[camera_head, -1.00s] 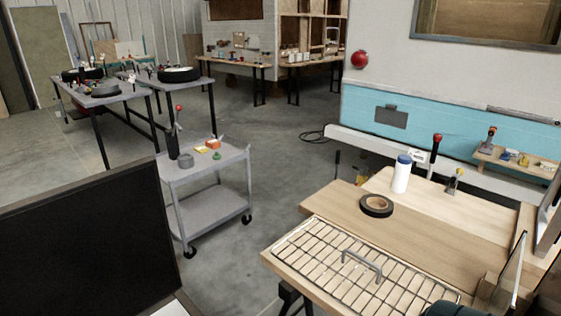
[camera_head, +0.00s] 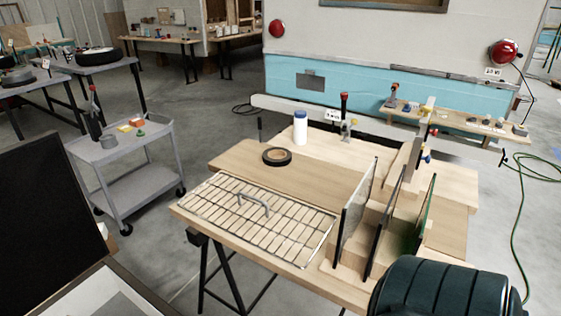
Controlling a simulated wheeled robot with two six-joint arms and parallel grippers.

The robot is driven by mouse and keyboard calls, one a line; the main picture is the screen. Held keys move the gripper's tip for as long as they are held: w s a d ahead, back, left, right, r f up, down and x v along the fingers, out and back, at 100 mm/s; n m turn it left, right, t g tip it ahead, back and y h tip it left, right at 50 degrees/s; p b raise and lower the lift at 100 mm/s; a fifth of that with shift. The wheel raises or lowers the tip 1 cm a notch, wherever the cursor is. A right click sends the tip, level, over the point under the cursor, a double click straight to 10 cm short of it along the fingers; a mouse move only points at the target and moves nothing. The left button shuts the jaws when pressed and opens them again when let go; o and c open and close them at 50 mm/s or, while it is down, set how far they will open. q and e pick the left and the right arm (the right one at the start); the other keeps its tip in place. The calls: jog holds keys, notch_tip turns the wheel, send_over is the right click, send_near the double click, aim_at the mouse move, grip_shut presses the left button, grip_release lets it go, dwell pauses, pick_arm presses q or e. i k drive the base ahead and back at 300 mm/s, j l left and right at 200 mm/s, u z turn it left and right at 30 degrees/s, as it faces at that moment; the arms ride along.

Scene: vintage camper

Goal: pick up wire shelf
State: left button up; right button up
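The wire shelf (camera_head: 285,232) is a flat metal grid. It lies flat on the front left part of a wooden worktable (camera_head: 235,160), close to its left and front edges. A grey curved handle (camera_head: 254,202) sits on top of the shelf near its middle left; I cannot tell if it is fixed to it. The shelf's right end comes near upright panels in a wooden rack. Neither of my grippers is in view.
The rack of upright panels (camera_head: 358,205) stands right of the shelf. A tape roll (camera_head: 277,156) and a white bottle (camera_head: 300,128) stand behind it. A dark green ribbed object (camera_head: 440,291) is at front right. A grey cart (camera_head: 130,185) stands left, with open floor between.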

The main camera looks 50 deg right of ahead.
aim_at(240, 193)
jog(key=i+j+z, duration=0.1)
jog(key=z, duration=0.35)
jog(key=j+z, duration=0.2)
jog(key=z, duration=0.2)
jog(key=j+z, duration=0.2)
jog(key=z, duration=0.25)
jog(key=j+z, duration=0.2)
jog(key=z, duration=0.25)
jog(key=i, duration=0.05)
